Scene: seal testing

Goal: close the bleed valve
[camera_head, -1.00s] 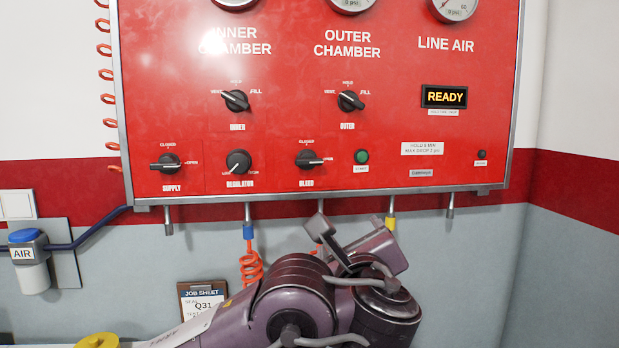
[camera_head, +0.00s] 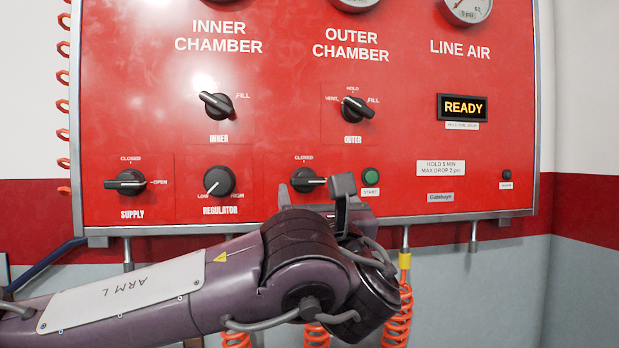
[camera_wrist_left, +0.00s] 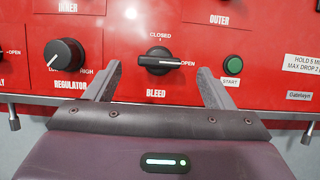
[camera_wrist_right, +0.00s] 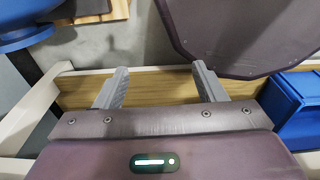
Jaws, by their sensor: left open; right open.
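The bleed valve is a black knob (camera_head: 308,180) on the red panel, labelled BLEED. In the left wrist view the bleed knob (camera_wrist_left: 158,61) has its white pointer line lying horizontal, toward the right, with CLOSED marked above it. My left gripper (camera_head: 345,190) is just in front of the panel, beside the knob in the head view, and partly hides its right side and label. In the left wrist view my left gripper's fingers (camera_wrist_left: 158,80) are apart, one on each side below the knob, not touching it. My right gripper (camera_wrist_right: 160,80) is open and empty, away from the panel.
The regulator knob (camera_head: 219,181) is left of the bleed knob, and the green START button (camera_head: 371,175) is close on its right. The supply knob (camera_head: 126,182) is farther left. Orange coiled hoses (camera_head: 398,315) hang below. A blue bin (camera_wrist_right: 290,105) shows by my right gripper.

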